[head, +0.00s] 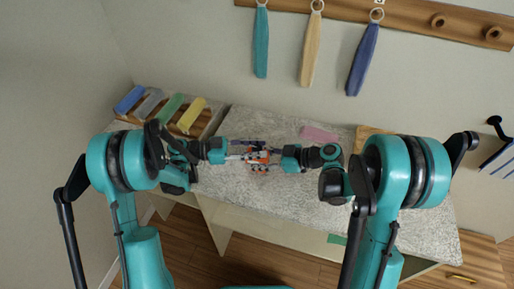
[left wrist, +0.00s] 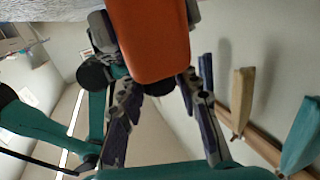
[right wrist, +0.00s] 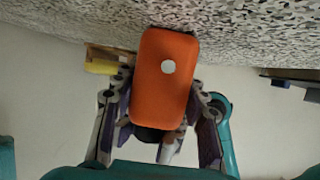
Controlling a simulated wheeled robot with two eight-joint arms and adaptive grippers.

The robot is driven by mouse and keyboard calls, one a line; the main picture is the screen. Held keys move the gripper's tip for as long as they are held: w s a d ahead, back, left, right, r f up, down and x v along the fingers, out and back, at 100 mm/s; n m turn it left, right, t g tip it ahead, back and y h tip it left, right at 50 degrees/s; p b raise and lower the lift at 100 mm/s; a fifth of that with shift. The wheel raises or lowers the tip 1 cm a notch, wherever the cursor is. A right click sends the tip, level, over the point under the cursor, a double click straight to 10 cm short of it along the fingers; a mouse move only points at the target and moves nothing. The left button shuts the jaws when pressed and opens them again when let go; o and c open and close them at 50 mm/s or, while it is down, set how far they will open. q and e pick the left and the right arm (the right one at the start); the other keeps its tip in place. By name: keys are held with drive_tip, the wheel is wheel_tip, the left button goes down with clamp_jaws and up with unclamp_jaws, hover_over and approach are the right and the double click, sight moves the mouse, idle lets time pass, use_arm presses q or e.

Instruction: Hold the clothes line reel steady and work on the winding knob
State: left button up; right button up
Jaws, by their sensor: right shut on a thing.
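The clothes line reel (head: 258,156) is a small orange thing between my two grippers above the table, in the head view. It shows as an orange rounded block in the left wrist view (left wrist: 154,40) and in the right wrist view (right wrist: 163,88). A pale round spot (right wrist: 168,67) is on its face; I cannot tell if this is the winding knob. My right gripper (head: 276,158) is shut on the reel from the right. My left gripper (head: 238,153) faces it from the left, with fingers spread on either side; contact is hidden.
The speckled table top (head: 225,190) is largely clear. A rack with rolled towels (head: 172,110) is at the back left. A pink cloth (head: 319,133) lies behind the grippers. Three towels hang from a wooden wall rail (head: 400,16).

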use_arm(q)
clamp_jaws()
drive_tip(key=shift+g, duration=0.3)
drive_tip(key=m+g, duration=0.3)
drive_tip(key=g, duration=0.1)
drive_tip(key=shift+w+g, duration=0.1)
drive_tip(key=shift+g, duration=0.2)
drive_tip(key=shift+m+g+y, duration=0.5)
drive_tip(key=shift+m+g, duration=0.4)
drive_tip(key=shift+g, duration=0.2)
drive_tip(key=o, duration=0.7)
unclamp_jaws()
